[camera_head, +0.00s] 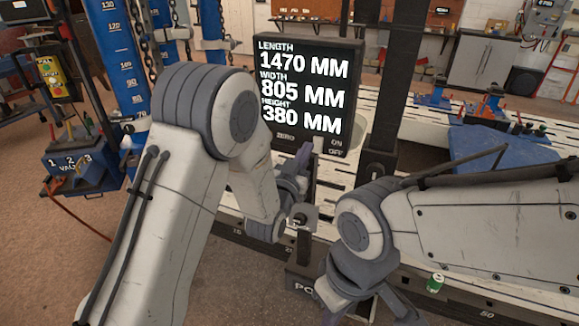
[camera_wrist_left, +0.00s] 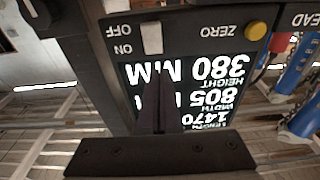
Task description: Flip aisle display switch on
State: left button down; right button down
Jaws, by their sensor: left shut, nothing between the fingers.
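The aisle display (camera_head: 305,85) is a black panel with a lit screen reading length 1470 mm, width 805 mm and height 380 mm. Its white switch (camera_wrist_left: 152,38) sits beside the ON and OFF labels in the left wrist view, where the panel appears upside down. I cannot tell which way the switch is tipped. My left gripper (camera_wrist_left: 158,85) is shut and empty, its fingertips in front of the screen close to the ON end of the switch. Contact is unclear. My right wrist (camera_head: 362,285) is low in the head view; its fingers are not clearly seen.
A yellow button (camera_wrist_left: 255,30) marked ZERO is on the same panel. A dark post (camera_head: 393,90) stands right of the display. A blue valve stand (camera_head: 80,165) stands at left.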

pick_arm(q)
jog(key=s+a+r+p, duration=0.2)
jog(key=s+a+p, duration=0.1)
jog(key=s+p, duration=0.5)
jog(key=shift+s+p, duration=0.4)
jog(key=shift+p, duration=0.45)
jog(key=shift+f, duration=0.1)
